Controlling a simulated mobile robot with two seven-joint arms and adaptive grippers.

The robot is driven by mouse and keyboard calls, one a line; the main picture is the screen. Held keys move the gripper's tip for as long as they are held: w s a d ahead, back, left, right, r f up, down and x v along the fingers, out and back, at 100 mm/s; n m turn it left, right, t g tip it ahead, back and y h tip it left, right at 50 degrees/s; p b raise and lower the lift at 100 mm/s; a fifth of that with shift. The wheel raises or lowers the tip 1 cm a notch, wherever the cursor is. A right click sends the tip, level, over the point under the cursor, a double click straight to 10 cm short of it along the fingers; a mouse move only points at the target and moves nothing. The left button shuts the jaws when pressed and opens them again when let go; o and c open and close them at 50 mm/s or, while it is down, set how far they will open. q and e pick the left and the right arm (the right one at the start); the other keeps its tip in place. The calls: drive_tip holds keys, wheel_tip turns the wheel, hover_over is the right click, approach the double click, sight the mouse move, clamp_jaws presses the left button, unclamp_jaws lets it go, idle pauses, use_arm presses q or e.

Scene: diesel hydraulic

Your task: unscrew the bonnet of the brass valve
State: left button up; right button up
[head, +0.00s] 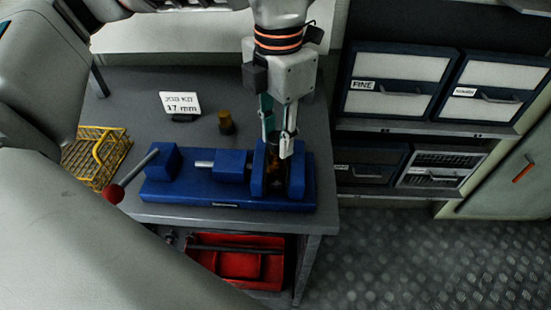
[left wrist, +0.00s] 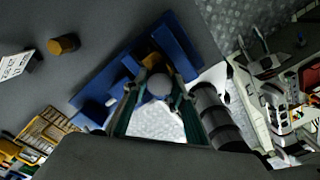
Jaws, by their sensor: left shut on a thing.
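The brass valve (head: 273,160) sits upright between the jaws of the blue vise (head: 215,195), mostly hidden by my fingers. My left gripper (head: 278,145) points down over it from above, with its fingers shut on the valve's upper part, which I take to be the bonnet. In the left wrist view, my left gripper (left wrist: 158,98) has a pale round top (left wrist: 160,84) between its fingers, with brass colour (left wrist: 153,62) just beyond it. The thread and the joint below the bonnet cannot be made out. My right gripper is not in the head view.
A small brass-coloured cylinder (head: 226,122) and a "JOB KIT 17 mm" sign (head: 180,103) stand behind the vise. A yellow wire basket (head: 95,155) is at the left. A red tray (head: 240,262) sits under the bench; drawers stand right.

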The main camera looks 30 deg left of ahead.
sight(277, 137)
use_arm(q)
drive_tip(key=shift+r, duration=0.1)
drive_tip(key=shift+r+p, duration=1.25)
drive_tip(key=shift+r, duration=0.7)
